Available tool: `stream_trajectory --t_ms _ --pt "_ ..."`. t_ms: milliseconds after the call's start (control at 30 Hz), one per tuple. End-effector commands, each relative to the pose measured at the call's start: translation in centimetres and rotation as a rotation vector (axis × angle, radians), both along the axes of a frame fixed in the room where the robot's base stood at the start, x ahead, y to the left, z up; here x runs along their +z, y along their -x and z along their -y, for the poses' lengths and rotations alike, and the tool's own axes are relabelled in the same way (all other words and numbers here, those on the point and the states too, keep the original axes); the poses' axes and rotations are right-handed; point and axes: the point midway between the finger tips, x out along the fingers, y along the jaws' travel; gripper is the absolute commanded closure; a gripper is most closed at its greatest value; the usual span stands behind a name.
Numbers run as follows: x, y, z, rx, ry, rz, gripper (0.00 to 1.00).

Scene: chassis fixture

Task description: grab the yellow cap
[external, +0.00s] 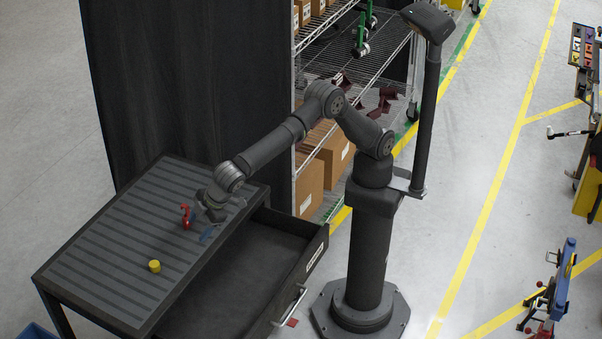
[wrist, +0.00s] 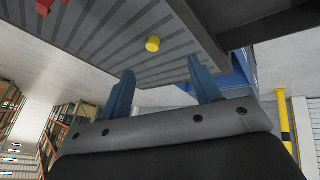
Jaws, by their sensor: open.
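The yellow cap (external: 154,266) is a small round piece standing on the grey ribbed table top near its front left part. It also shows in the wrist view (wrist: 153,44), beyond the gap between my fingers and apart from them. My gripper (external: 207,234) is at the right side of the table top, to the right of and farther back than the cap. In the wrist view its two blue fingers (wrist: 163,88) are spread wide with nothing between them.
A red part (external: 186,216) stands on the ribbed table top (external: 110,240) just left of my gripper. An open, dark drawer (external: 240,270) sticks out below the table's right edge. The table top around the cap is clear. A dark curtain and shelving stand behind.

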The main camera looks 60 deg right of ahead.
Motion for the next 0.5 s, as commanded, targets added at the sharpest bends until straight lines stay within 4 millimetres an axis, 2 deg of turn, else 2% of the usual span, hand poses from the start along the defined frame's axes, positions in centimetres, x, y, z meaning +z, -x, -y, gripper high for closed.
stream_trajectory --t_ms 33,200,233,300,367,500 --pt "0.9 -2.4 -0.2 -0.072 -0.08 -0.039 0.43" --pt "3.5 -7.3 -0.7 -0.252 -0.295 -0.152 0.43" --pt "3.2 -7.6 -0.7 -0.268 -0.31 -0.164 0.43" --pt "0.8 -7.1 -0.7 -0.256 -0.295 -0.161 0.43" --pt "-0.4 -7.0 -0.7 -0.255 -0.295 -0.159 0.43" --pt "-2.2 -7.3 -1.0 -0.253 -0.296 -0.157 0.43"
